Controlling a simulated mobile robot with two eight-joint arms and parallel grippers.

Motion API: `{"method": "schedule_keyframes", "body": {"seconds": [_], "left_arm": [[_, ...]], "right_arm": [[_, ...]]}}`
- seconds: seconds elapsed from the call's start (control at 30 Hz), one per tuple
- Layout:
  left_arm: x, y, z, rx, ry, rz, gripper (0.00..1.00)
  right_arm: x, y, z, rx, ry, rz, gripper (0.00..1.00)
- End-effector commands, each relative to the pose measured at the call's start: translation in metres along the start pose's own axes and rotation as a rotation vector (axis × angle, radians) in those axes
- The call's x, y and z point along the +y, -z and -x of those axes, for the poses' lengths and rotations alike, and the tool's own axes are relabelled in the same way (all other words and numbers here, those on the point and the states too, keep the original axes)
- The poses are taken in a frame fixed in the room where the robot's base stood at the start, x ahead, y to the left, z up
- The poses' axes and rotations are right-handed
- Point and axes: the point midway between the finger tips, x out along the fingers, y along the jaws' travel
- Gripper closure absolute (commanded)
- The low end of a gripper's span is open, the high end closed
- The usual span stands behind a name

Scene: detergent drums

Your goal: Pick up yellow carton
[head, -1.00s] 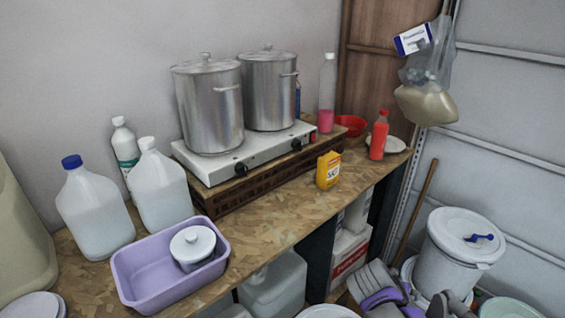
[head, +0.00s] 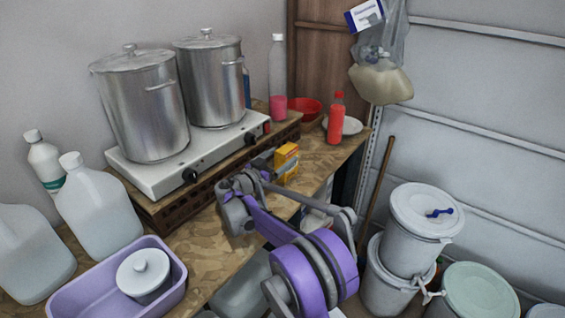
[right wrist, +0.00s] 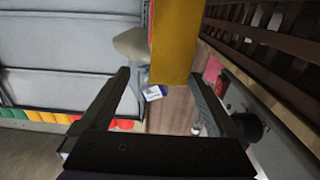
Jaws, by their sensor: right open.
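The yellow carton (head: 286,160) stands on the wooden worktop (head: 325,150), in front of the hotplate's wooden base. In the right wrist view the carton (right wrist: 175,40) shows yellow with an orange-red side at the top middle, sideways in the picture. My right gripper (right wrist: 160,76) is open there, with the carton in line with the gap between its fingers. I cannot tell whether a finger touches it. My left gripper is not in view.
Two steel pots (head: 145,105) stand on a white hotplate (head: 150,178) just behind. A red bottle (head: 336,120) and a plate (head: 352,126) stand beyond the carton. A purple tub (head: 75,293) and jugs (head: 100,212) are at left. White buckets (head: 425,225) stand at right.

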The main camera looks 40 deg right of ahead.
Motion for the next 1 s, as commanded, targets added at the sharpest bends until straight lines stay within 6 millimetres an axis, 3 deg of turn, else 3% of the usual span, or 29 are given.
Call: {"method": "schedule_keyframes", "body": {"seconds": [0.1, 0.33, 0.6, 0.83, 0.87, 1.0], "left_arm": [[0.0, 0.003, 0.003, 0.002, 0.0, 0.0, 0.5], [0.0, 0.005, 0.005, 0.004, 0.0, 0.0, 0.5], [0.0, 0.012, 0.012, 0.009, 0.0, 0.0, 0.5], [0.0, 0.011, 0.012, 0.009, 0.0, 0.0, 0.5], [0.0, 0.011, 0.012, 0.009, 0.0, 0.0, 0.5], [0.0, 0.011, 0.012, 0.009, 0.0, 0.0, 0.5]], "right_arm": [[0.0, 0.001, -0.02, 0.0, -0.003, 0.0, 0.05], [-0.003, 0.001, -0.038, -0.001, -0.001, 0.0, 0.05], [-0.008, 0.002, -0.076, -0.001, 0.0, 0.0, 0.05], [-0.008, 0.0, -0.079, -0.002, 0.001, 0.001, 0.05], [-0.008, 0.0, -0.079, -0.002, 0.001, 0.001, 0.07], [-0.008, 0.0, -0.079, -0.002, 0.001, 0.001, 0.32]]}}
